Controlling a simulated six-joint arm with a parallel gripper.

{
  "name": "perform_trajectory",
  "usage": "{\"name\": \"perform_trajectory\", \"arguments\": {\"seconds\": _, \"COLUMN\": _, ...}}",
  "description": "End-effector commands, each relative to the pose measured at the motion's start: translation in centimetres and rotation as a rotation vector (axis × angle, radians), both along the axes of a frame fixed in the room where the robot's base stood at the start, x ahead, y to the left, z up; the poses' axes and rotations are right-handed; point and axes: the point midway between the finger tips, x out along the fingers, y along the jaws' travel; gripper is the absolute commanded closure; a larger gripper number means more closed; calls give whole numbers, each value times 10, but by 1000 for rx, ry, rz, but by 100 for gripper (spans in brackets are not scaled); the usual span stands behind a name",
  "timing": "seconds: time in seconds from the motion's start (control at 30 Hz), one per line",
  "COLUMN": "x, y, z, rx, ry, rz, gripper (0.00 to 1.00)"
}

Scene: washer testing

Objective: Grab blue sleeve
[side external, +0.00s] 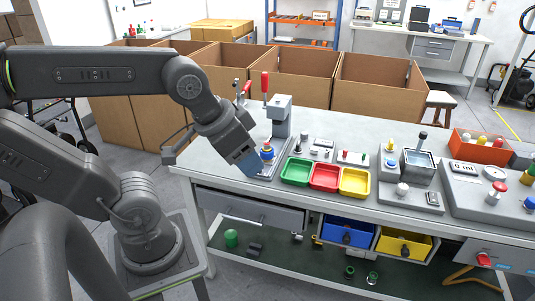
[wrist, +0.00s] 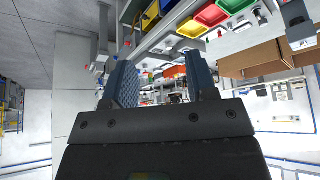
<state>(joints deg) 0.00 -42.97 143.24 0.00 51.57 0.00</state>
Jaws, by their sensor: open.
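A small stack of blue, yellow and red parts (side external: 267,153) stands on a fixture at the left end of the workbench in the side external view. The blue part of it may be the blue sleeve; it is too small to be sure. My gripper (side external: 246,167) has blue fingers and appears just left of this stack, pointing down and to the right. Whether it touches anything is unclear. In the wrist view my gripper (wrist: 165,70) is open, with nothing held between its fingers. I cannot make out the sleeve in that view.
A red-handled press (side external: 281,115) rises behind the stack. Green (side external: 296,181), red (side external: 324,188) and yellow (side external: 355,192) trays lie to its right. Farther right are test devices and an orange bin (side external: 481,152). Cardboard boxes (side external: 290,90) stand behind the workbench (side external: 225,183).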

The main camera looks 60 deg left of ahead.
Motion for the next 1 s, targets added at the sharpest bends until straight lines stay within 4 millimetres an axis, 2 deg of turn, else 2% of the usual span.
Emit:
{"name": "perform_trajectory", "arguments": {"seconds": 0.27, "x": 0, "y": 0, "z": 0, "rx": 0, "ry": 0, "rz": 0, "gripper": 47}}
{"name": "perform_trajectory", "arguments": {"seconds": 0.5, "x": 0, "y": 0, "z": 0, "rx": 0, "ry": 0, "rz": 0, "gripper": 24}}
{"name": "perform_trajectory", "arguments": {"seconds": 0.6, "x": 0, "y": 0, "z": 0, "rx": 0, "ry": 0, "rz": 0, "gripper": 17}}
{"name": "perform_trajectory", "arguments": {"seconds": 0.87, "x": 4, "y": 3, "z": 1, "rx": -2, "ry": 4, "rz": 22, "gripper": 17}}
{"name": "perform_trajectory", "arguments": {"seconds": 1.0, "x": 30, "y": 19, "z": 4, "rx": -9, "ry": 31, "rz": 147, "gripper": 17}}
